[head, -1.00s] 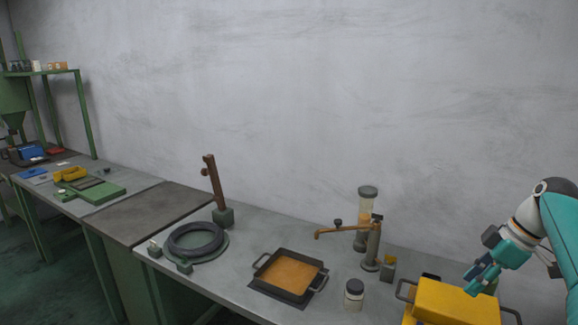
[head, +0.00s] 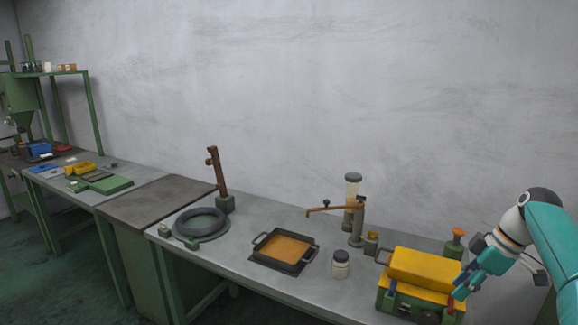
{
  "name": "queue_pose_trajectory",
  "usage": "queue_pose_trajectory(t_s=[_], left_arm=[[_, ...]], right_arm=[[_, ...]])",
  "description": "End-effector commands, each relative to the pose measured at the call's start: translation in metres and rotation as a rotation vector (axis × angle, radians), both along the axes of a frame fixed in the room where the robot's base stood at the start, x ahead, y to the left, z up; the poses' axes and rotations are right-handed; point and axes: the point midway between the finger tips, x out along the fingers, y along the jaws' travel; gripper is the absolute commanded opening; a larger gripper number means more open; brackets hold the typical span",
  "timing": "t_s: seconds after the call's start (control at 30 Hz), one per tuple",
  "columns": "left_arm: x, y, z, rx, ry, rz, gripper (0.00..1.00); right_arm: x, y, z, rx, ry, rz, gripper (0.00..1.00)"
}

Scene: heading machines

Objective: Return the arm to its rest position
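My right arm (head: 548,240) comes in from the right edge, teal and white. Its gripper (head: 460,291) points down and left, in front of the right end of a yellow and green box (head: 428,268) in the picture. I see nothing held in it. Its fingers overlap in this view, so I cannot tell the gap between them or whether they touch the box. My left gripper is not in view.
On the grey bench (head: 275,216) stand a black tray with orange contents (head: 283,248), a white jar (head: 340,264), a brass tap (head: 356,220), a dark ring (head: 201,223) and a brown post (head: 218,172). An orange-topped green bottle (head: 455,243) stands behind the box.

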Motion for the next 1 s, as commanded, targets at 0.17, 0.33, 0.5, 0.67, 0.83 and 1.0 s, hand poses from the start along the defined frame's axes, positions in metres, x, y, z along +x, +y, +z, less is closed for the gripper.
queue_pose_trajectory(t_s=[0.17,0.33,0.5,0.67,0.83,1.0], left_arm=[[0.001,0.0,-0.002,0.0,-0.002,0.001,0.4],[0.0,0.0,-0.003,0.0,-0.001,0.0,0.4],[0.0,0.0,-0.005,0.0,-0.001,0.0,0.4],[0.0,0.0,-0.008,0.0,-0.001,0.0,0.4],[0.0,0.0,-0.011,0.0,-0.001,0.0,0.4],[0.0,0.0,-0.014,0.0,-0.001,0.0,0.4]], right_arm=[[0.017,0.019,-0.042,0.017,0.04,-0.059,0.31],[0.029,0.039,-0.09,0.033,0.083,-0.143,0.31],[0.032,0.074,-0.162,0.053,0.148,-0.263,0.31],[0.01,0.125,-0.254,0.071,0.231,-0.428,0.31],[-0.048,0.183,-0.338,0.091,0.318,-0.615,0.31],[-0.131,0.233,-0.393,0.107,0.398,-0.795,0.31]])
